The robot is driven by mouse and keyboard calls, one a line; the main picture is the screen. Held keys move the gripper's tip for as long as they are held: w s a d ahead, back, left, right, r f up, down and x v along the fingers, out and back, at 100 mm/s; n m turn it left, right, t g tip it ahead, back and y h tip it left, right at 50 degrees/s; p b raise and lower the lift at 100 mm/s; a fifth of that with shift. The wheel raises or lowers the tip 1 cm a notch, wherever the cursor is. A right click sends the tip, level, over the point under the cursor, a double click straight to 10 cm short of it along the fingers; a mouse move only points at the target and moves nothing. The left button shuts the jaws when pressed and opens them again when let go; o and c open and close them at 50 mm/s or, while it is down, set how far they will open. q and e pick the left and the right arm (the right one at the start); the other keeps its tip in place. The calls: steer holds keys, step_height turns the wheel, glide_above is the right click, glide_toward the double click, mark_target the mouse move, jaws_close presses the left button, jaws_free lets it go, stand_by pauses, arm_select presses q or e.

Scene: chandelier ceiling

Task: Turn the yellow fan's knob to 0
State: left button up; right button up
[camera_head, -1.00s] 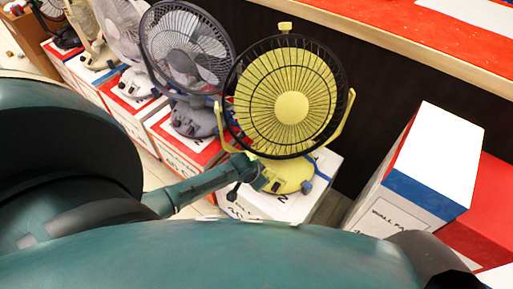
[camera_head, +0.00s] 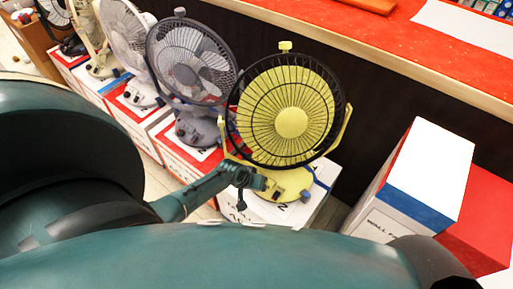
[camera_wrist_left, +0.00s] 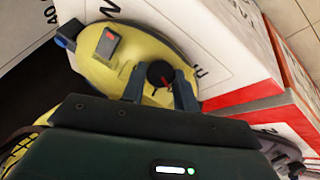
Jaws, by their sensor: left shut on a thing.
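The yellow fan (camera_head: 291,121) stands on a white box, with its round black guard facing me. Its yellow base also shows in the left wrist view (camera_wrist_left: 135,52). The dark knob (camera_wrist_left: 160,74) with a red mark sits on the base, between the fingers of my left gripper (camera_wrist_left: 161,88). My left gripper is shut on the knob; in the head view it reaches the front left of the base (camera_head: 255,180). A grey switch with a red light (camera_wrist_left: 107,43) is on the base beside the knob. The knob's number markings cannot be read. My right gripper is not in view.
A grey fan (camera_head: 190,65) stands on a red and white box to the left, with more fans behind it. A wall fan box (camera_head: 425,175) stands to the right. A red counter (camera_head: 400,40) runs along the back.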

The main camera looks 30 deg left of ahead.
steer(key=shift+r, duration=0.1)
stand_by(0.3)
arm_select(q)
steer(key=o, duration=1)
steer(key=shift+r, duration=0.1)
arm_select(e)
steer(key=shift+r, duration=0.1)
arm_select(q)
steer(key=p+v, duration=0.6)
steer(key=v, duration=0.7)
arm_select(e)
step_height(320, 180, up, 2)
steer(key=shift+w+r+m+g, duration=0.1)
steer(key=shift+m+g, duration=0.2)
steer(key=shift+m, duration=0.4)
